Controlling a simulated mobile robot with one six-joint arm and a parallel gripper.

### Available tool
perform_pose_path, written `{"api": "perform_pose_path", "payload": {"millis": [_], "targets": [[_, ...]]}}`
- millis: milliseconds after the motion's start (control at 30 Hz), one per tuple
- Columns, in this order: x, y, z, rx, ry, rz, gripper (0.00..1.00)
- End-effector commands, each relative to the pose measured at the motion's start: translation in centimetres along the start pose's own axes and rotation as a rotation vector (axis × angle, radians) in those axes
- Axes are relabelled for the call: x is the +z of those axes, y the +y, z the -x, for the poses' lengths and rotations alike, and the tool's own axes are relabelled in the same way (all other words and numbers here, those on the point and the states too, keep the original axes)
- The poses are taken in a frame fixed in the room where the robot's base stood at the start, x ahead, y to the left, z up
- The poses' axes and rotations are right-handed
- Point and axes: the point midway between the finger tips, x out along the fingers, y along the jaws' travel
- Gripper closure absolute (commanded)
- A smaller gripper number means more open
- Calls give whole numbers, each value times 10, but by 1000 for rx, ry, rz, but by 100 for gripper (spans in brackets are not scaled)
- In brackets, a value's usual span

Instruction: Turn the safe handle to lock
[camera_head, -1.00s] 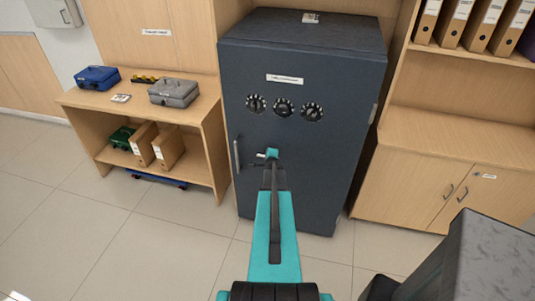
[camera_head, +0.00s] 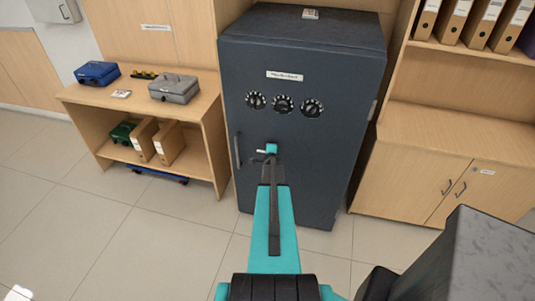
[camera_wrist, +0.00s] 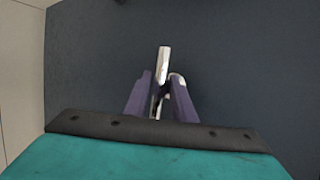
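The dark grey safe (camera_head: 340,150) stands upright with its door flush in its front. Its silver handle (camera_head: 262,151) is low on the door, partly hidden behind my arm's end. My gripper (camera_wrist: 160,85) is at the handle, pointing at the door. In the wrist view, a silver bar of the handle (camera_wrist: 163,62) shows between and beyond the two dark fingertips. Another silver piece shows by the right fingertip. The fingers are close together around the bar, but I cannot tell whether they press on it. In the head view, the fingers are mostly hidden.
Three dials (camera_head: 283,104) and a vertical pull bar (camera_head: 237,152) are on the safe door. A low wooden shelf (camera_head: 205,120) with cash boxes and binders stands left. A wooden cabinet (camera_head: 410,185) stands right. A grey block (camera_head: 490,255) is at lower right. Floor in front is clear.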

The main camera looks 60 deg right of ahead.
Motion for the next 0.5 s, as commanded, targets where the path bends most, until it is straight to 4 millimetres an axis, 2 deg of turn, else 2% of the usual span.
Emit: {"api": "perform_pose_path", "payload": {"millis": [267, 500], "targets": [[1, 0, 2, 1, -2, -1, 77], [1, 0, 14, 0, -2, -3, 77]]}}
